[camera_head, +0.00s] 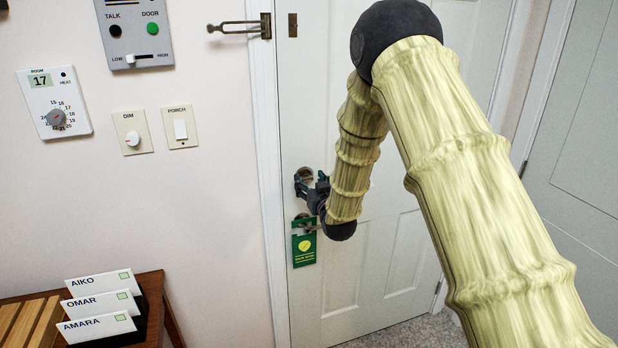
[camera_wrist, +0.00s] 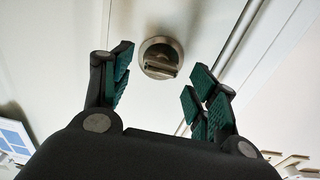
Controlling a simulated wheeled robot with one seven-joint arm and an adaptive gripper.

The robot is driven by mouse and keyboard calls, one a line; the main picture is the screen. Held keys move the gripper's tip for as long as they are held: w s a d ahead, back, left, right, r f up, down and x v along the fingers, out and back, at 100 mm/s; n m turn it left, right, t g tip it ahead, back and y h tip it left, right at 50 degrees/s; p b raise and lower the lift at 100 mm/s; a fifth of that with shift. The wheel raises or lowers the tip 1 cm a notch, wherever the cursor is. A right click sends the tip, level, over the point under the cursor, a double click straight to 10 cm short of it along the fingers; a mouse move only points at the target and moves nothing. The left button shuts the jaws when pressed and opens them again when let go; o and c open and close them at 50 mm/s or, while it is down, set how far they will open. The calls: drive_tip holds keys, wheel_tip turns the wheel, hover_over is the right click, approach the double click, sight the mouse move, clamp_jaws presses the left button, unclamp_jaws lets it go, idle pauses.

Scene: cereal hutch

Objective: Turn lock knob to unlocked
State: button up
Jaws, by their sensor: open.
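The lock knob (camera_wrist: 160,60) is a round metal rosette with a raised thumb-turn across it, on the white door (camera_head: 345,265). In the head view the lock (camera_head: 304,174) shows near the door's left edge, partly hidden by my gripper (camera_head: 311,186). In the wrist view my gripper (camera_wrist: 160,88) is open, with green-padded fingers to the left and right of the knob and slightly short of it. The fingers appear apart from the knob, with nothing between them. The thumb-turn lies roughly level in the wrist view.
A green hanger tag (camera_head: 304,246) hangs from the door handle just below my gripper. A door guard (camera_head: 240,27) sticks out above. Wall controls, including a thermostat (camera_head: 54,103), are at left. A wooden bench (camera_head: 30,322) with name cards stands lower left.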

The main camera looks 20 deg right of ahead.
drive_tip(key=shift+w, duration=0.95)
drive_tip(key=c, duration=1)
